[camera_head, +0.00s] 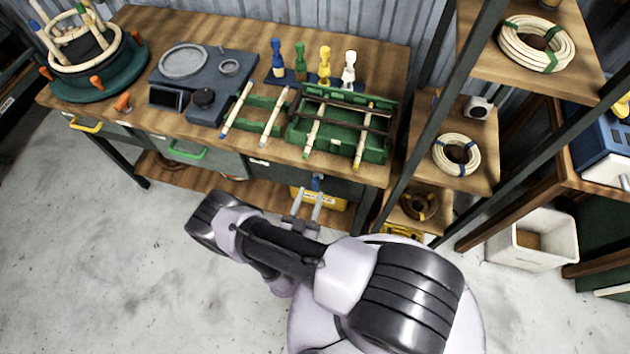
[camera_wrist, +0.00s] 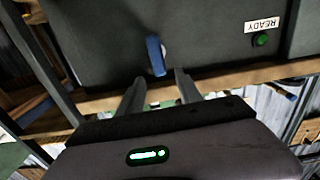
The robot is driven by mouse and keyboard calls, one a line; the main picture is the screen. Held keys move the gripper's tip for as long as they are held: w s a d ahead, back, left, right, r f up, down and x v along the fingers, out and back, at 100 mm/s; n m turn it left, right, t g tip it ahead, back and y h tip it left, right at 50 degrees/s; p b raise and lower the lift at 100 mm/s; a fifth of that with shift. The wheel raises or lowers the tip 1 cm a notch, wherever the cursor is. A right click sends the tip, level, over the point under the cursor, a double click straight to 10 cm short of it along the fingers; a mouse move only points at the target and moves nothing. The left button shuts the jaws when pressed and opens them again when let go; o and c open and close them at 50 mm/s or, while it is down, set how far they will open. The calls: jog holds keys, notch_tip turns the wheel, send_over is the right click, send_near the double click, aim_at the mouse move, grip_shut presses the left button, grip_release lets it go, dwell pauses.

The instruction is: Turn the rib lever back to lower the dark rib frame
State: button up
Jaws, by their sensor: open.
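In the head view, dark bars (camera_head: 345,105), apparently the rib frame, cross pale rods over a green box (camera_head: 376,148) on the bench.
A READY label (camera_wrist: 262,25), upside down, and a green button (camera_wrist: 261,40) sit on the cabinet front. The wooden bench (camera_head: 270,147) holds several tools and rods. A shelf rack with rattan coils (camera_head: 457,155) stands to the right. The floor at left is clear.

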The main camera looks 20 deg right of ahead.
aim_at(314, 184)
jog(key=b+x, duration=0.1)
jog(key=x, duration=0.5)
jog(key=shift+w, duration=0.1)
jog(key=shift+c, duration=0.2)
grip_shut()
